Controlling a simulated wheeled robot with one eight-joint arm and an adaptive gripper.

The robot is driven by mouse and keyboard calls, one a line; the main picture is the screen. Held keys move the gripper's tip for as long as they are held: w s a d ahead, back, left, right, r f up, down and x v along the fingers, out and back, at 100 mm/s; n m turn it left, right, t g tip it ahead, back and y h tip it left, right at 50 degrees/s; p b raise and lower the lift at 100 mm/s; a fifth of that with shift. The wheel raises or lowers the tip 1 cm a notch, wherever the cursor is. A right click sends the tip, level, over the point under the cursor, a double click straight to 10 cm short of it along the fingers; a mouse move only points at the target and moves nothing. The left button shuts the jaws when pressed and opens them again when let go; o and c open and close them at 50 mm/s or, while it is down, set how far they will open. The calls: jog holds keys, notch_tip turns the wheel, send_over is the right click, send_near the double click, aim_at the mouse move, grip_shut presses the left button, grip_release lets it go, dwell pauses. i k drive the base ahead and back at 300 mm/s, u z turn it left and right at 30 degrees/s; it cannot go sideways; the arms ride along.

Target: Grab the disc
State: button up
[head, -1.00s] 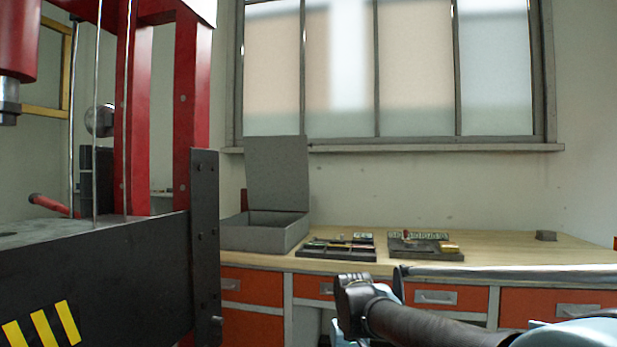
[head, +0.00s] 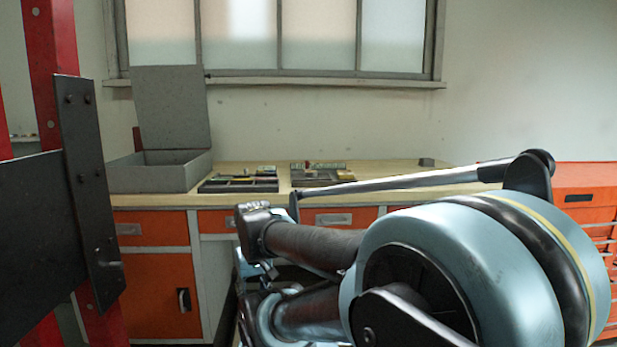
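I cannot make out a disc in the head view. Small items lie in two dark trays on the workbench, a left tray (head: 238,185) and a right tray (head: 314,180), but they are too small to tell apart. My arm's links and a large pale blue joint fill the lower middle and right of the view. I cannot make out my gripper or its fingers.
A wooden workbench (head: 233,169) with orange drawers stands along the back wall under a window. An open grey box (head: 160,172) is at its left end, a small dark block (head: 427,162) farther right. A red and black press frame (head: 88,180) stands close on the left.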

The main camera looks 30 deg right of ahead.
aim_at(310, 174)
jog(key=u, duration=1.35)
jog(key=k, duration=1.4)
jog(key=z, duration=1.5)
jog(key=i, duration=1)
jog(key=u, duration=0.05)
